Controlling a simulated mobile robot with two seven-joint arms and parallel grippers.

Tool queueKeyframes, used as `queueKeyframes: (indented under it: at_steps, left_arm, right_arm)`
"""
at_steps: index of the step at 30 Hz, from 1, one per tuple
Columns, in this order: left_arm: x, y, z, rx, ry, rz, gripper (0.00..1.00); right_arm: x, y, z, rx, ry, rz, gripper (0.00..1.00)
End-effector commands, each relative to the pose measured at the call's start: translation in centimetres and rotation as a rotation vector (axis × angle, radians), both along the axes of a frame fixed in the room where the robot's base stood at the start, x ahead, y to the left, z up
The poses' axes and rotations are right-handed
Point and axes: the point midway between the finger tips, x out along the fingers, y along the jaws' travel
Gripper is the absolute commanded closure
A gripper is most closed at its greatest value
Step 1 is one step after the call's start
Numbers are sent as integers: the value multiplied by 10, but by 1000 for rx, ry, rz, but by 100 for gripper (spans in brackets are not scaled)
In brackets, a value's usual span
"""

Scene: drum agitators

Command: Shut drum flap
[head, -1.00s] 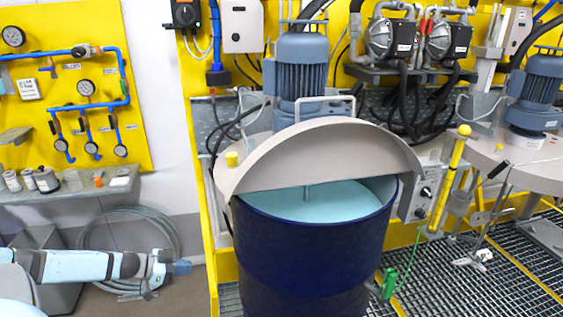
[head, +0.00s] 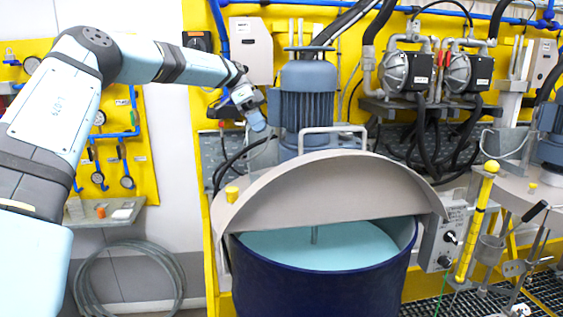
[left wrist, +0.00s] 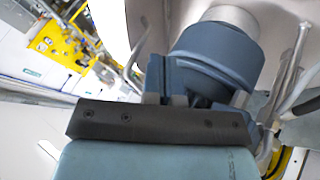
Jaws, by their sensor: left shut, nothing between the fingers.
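The drum flap (head: 335,183) is a grey half-round plate. It stands tilted up, with a handle bar (head: 333,131) behind it, and the front half of the drum is open. The dark blue drum (head: 320,292) holds pale turquoise liquid (head: 318,248). My left gripper (head: 257,121) is shut and empty, raised behind the flap's upper left and left of the blue-grey agitator motor (head: 308,100). It appears apart from the flap. In the left wrist view a blue-grey rounded body, probably the motor (left wrist: 220,55), lies beyond the fingers. My right gripper is out of view.
Hoses and cables hang behind the motor. A yellow post (head: 476,225) and a control box (head: 441,237) stand right of the drum. A yellow pipe panel (head: 120,160) is on the left wall. The space in front of the flap is clear.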

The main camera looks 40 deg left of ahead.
Motion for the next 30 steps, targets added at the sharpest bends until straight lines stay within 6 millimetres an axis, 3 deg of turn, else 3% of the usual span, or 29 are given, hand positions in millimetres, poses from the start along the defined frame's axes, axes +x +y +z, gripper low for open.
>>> queueKeyframes:
  at_steps: [5, 17, 24, 30]
  left_arm:
    - [0, -13, -12, 2, 10, -4, 100]
    - [0, -65, -76, 0, 8, -4, 100]
    - [-20, -89, -70, 1, 4, -2, 100]
    - [-25, -95, -70, 2, 3, -1, 100]
  right_arm:
    - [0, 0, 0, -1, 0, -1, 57]
    - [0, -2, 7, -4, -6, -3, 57]
    - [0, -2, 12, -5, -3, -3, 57]
    - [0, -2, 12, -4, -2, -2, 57]
